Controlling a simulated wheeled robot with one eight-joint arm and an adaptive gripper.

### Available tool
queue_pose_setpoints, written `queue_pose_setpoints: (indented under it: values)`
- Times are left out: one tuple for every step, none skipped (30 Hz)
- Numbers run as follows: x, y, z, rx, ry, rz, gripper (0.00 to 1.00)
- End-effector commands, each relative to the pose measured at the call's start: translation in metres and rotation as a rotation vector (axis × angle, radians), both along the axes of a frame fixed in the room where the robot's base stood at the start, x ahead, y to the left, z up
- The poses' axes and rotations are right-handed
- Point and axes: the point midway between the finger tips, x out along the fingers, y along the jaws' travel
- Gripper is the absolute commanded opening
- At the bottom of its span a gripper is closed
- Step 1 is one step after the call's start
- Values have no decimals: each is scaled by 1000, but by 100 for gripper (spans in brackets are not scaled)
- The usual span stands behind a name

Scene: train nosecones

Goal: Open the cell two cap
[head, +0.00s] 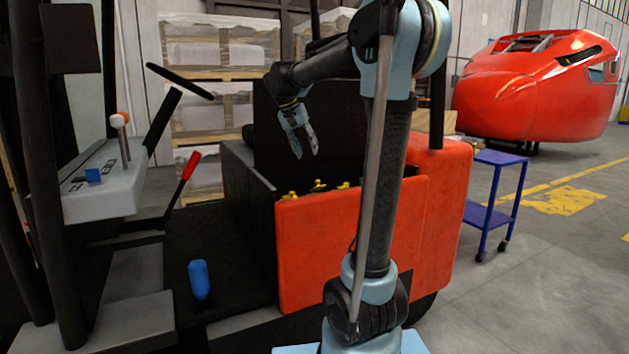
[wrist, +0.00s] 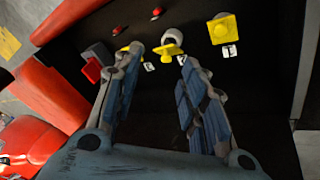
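Several yellow caps show in a dark compartment in the wrist view, each with a small white number tag whose digit I cannot read surely. The middle yellow cap (wrist: 170,48) sits below a pale round piece (wrist: 174,35); it looks tilted back from it. Another yellow cap (wrist: 222,30) is to the right, and a third (wrist: 132,48) is partly behind my left finger. My gripper (wrist: 158,55) is open and empty, its fingertips on either side of the middle cap in the picture, without clear contact. In the head view my gripper (head: 308,155) hangs above the compartment.
Two small red pieces (wrist: 155,13) and a grey block with a red part (wrist: 93,69) are also in the compartment. The orange vehicle body (head: 345,240) walls it in. A blue cart (head: 495,190) stands right; a blue bottle-like object (head: 199,279) is on the vehicle's floor.

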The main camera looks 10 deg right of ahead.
Motion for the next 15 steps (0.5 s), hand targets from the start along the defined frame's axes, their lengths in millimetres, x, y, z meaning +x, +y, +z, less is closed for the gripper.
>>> queue_pose_setpoints:
  values:
    - [13, 7, 5, -9, -9, -7, 39]
    - [20, 10, 7, -13, -13, -14, 39]
    - [26, 13, 9, -18, -19, -22, 39]
    - [31, 15, 10, -22, -22, -26, 39]
    - [35, 17, 12, -25, -26, -31, 39]
    - [39, 19, 13, -28, -31, -35, 39]
    - [41, 20, 14, -30, -33, -37, 39]
    - [43, 21, 14, -32, -34, -39, 39]
    - [45, 21, 14, -33, -36, -41, 39]
    - [46, 21, 13, -34, -36, -42, 39]
    - [47, 21, 12, -33, -36, -43, 39]
    - [48, 20, 9, -33, -37, -44, 39]
    - [48, 18, 7, -34, -37, -45, 39]
    - [49, 17, 4, -34, -37, -45, 39]
    - [50, 14, -1, -34, -37, -46, 39]
